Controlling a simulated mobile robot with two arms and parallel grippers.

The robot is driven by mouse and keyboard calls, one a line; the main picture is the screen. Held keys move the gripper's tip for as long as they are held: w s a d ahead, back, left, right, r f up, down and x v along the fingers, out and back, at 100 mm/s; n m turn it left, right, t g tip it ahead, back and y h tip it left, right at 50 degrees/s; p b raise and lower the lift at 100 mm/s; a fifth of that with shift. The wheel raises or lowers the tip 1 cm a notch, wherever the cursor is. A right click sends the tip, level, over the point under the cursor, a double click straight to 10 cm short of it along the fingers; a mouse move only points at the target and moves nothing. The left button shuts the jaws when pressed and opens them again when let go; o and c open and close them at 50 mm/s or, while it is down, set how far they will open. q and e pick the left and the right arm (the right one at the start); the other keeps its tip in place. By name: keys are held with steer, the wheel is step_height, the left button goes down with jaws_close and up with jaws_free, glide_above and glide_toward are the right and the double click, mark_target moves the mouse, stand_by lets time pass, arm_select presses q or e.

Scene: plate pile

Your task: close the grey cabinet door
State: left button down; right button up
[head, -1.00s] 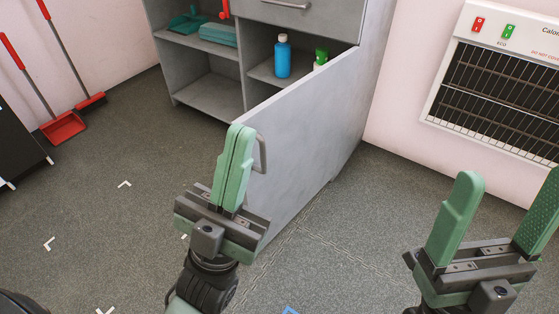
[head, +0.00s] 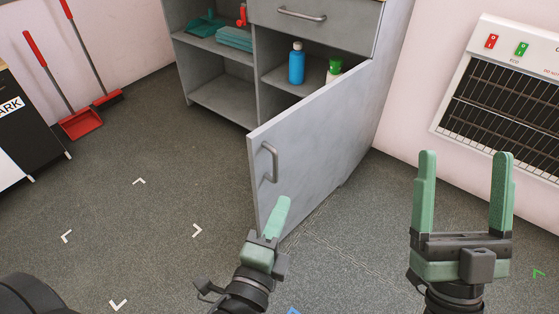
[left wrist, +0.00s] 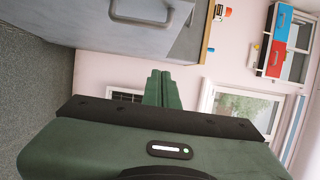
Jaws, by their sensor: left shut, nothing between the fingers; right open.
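The grey cabinet door (head: 325,140) stands wide open in the head view, swung out towards me from the cabinet's right side. Its bar handle (head: 270,162) is near the free edge. My left gripper (head: 281,204) is shut and empty, low by the door's free edge and below the handle. I cannot tell whether it touches the door. Its shut fingers also show in the left wrist view (left wrist: 162,88). My right gripper (head: 464,165) is open and empty, to the right of the door.
The grey cabinet (head: 215,98) holds a blue bottle (head: 297,64), a green-capped bottle (head: 334,71) and teal items. A drawer (head: 315,18) sits above. A heater (head: 500,100) is on the right wall. Red dustpans (head: 81,124) stand left. The floor left of the door is clear.

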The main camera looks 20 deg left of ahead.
steer(key=w+f+g+h+p, duration=0.2)
steer(key=w+f+g, duration=0.15)
steer(key=f, duration=0.25)
steer(key=w+f+g+h+p, duration=0.1)
steer(key=w+f+g, duration=0.1)
steer(key=f+g, duration=0.25)
arm_select(q)
steer(key=w+a+p, duration=0.2)
steer(key=w+a, duration=0.1)
steer(key=w, duration=0.8)
steer(key=shift+a+p, duration=0.3)
arm_select(e)
steer(key=s+d+f+g+h, duration=0.1)
steer(key=s+f+g, duration=0.1)
steer(key=f, duration=0.4)
steer(key=s+d+f+g+h, duration=0.1)
steer(key=f+g, duration=0.3)
steer(key=f, duration=0.3)
steer(key=shift+s+d+m+g, duration=0.3)
steer(key=shift+s+d+g, duration=0.05)
steer(key=shift+d+g, duration=0.05)
arm_select(q)
steer(key=shift+a, duration=0.1)
